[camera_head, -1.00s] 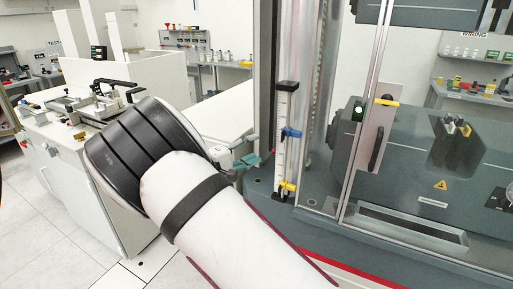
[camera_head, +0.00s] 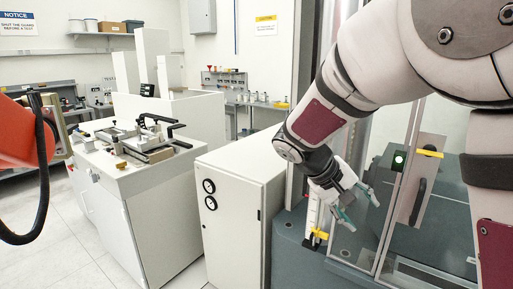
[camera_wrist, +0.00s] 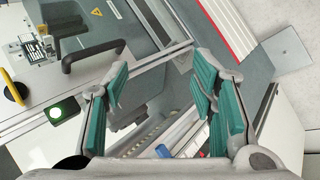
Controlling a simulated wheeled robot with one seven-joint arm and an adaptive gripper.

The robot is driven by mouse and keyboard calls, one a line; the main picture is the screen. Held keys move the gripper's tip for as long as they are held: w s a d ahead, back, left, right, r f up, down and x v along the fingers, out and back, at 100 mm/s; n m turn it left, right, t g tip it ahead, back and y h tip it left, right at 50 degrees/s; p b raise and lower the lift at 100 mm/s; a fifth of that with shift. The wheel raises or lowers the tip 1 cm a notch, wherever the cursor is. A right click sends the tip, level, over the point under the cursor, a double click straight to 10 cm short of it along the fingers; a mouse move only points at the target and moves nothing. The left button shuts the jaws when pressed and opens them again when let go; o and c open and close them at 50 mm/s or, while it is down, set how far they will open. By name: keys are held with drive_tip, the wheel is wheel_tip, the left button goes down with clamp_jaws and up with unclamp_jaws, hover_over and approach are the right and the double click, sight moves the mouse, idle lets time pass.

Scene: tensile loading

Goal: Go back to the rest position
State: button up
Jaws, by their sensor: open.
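My gripper (camera_head: 357,207) hangs at the end of my bent arm, in front of the testing machine's column at the right of the head view. In the wrist view my gripper (camera_wrist: 160,100) shows two green-padded fingers spread apart with nothing between them. Behind and between the fingers lie the machine's grey base and a ruler-like scale with a blue clamp (camera_wrist: 163,151). In the head view a yellow clamp (camera_head: 320,235) shows low on that scale, just below my gripper.
The guard door with its black handle (camera_head: 418,200) and yellow latch (camera_head: 430,153) stands close right of my gripper. A white cabinet (camera_head: 235,215) stands left of it. A white bench (camera_head: 150,190) with a metal fixture is farther left. An orange part (camera_head: 25,135) with a black cable is at the left edge.

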drive_tip(key=s+a+r+t+y, duration=0.1)
drive_tip(key=s+r+y, duration=0.1)
drive_tip(key=s, duration=0.6)
drive_tip(key=s+a+r+m+t+y, duration=0.1)
drive_tip(key=s+r+y, duration=0.1)
drive_tip(key=s, duration=0.5)
drive_tip(key=s+a+r+t+y, duration=0.2)
drive_tip(key=s+y, duration=0.2)
drive_tip(key=s, duration=0.4)
drive_tip(key=shift+s, duration=0.3)
